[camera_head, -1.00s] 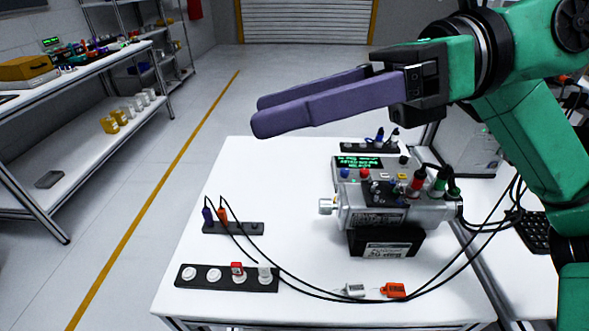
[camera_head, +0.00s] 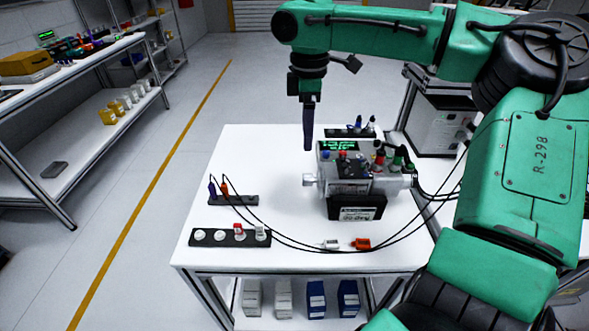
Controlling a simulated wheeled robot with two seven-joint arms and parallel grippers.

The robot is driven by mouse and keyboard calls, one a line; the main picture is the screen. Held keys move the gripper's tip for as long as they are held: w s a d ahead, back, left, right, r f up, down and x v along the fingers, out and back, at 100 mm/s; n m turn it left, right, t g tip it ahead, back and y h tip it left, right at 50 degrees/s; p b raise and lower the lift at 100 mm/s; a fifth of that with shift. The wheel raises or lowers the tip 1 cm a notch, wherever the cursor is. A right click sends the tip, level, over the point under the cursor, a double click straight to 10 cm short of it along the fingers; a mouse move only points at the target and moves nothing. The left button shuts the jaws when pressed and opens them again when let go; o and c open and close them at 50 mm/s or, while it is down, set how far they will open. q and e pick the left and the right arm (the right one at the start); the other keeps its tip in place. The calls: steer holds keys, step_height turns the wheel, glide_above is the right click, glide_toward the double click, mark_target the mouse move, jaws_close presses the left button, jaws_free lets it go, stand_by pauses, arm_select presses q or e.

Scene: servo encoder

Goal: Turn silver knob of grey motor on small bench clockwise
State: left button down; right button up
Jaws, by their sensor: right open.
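The grey motor (camera_head: 393,184) sits on a black stand on the small white bench (camera_head: 290,226). Its silver knob (camera_head: 309,181) sticks out from the motor's left end. My right gripper (camera_head: 308,146) points straight down above and behind the knob, apart from it as far as I can see. Its purple fingers line up edge-on in this view, so the gap between them is hidden. It is open and nothing shows in it. My left gripper is not in view.
A black strip with white round pieces (camera_head: 231,237) and a smaller strip with purple and orange plugs (camera_head: 233,199) lie left of the motor. Black cables run along the front past an orange connector (camera_head: 361,244). The bench's left rear is clear.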

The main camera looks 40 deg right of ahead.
mark_target(307, 175)
steer(key=f, duration=1.3)
steer(key=shift+d+f, duration=0.35)
steer(key=shift+f, duration=0.05)
jaws_close()
